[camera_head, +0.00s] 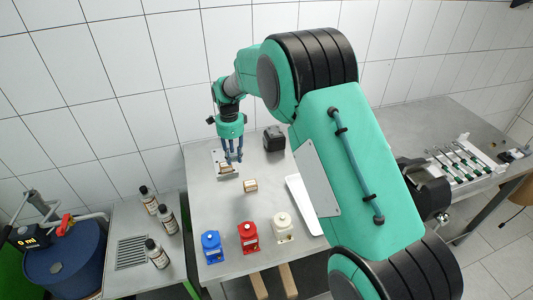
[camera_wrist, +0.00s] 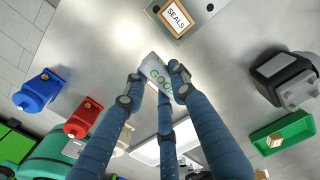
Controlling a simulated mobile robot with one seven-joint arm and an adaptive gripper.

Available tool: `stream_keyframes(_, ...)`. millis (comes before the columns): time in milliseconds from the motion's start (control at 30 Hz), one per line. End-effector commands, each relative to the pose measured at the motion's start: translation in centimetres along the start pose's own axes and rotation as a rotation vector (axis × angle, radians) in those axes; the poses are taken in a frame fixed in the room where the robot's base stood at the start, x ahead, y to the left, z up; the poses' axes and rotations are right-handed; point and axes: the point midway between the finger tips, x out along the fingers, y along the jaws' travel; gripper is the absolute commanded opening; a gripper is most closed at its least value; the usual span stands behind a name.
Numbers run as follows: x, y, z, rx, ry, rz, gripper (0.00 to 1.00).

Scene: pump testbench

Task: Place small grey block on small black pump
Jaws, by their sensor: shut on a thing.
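My gripper (camera_head: 233,156) is above the back left of the metal table in the head view. In the wrist view my gripper (camera_wrist: 158,82) has its blue fingers shut on a small light grey block (camera_wrist: 154,70) with green "GOOD" lettering. The fingers partly cover the block. I cannot clearly make it out in the head view. The small black pump (camera_head: 274,138) stands at the back of the table, to the right of my gripper. It also shows at the right of the wrist view (camera_wrist: 285,78), apart from the held block.
Blue (camera_head: 212,247), red (camera_head: 248,236) and white (camera_head: 283,227) pumps stand along the front. A wood-edged box (camera_head: 250,186) and a white tray (camera_head: 302,205) are mid-table. The wrist view shows a "SEALS" box (camera_wrist: 176,17) and a green tray (camera_wrist: 283,133). Bare metal separates block and black pump.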

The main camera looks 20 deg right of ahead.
Motion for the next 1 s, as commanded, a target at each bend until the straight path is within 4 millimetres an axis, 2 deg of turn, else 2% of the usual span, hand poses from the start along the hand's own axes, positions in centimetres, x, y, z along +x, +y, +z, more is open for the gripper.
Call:
stream_keyframes(100,-0.6,-2.2,-2.1,0.002,0.000,0.000,0.08)
stream_keyframes(500,-2.0,-8.3,-9.2,-0.003,0.000,-0.001,0.08)
stream_keyframes(1000,-3.3,-13.9,-18.8,-0.010,0.000,-0.003,0.08)
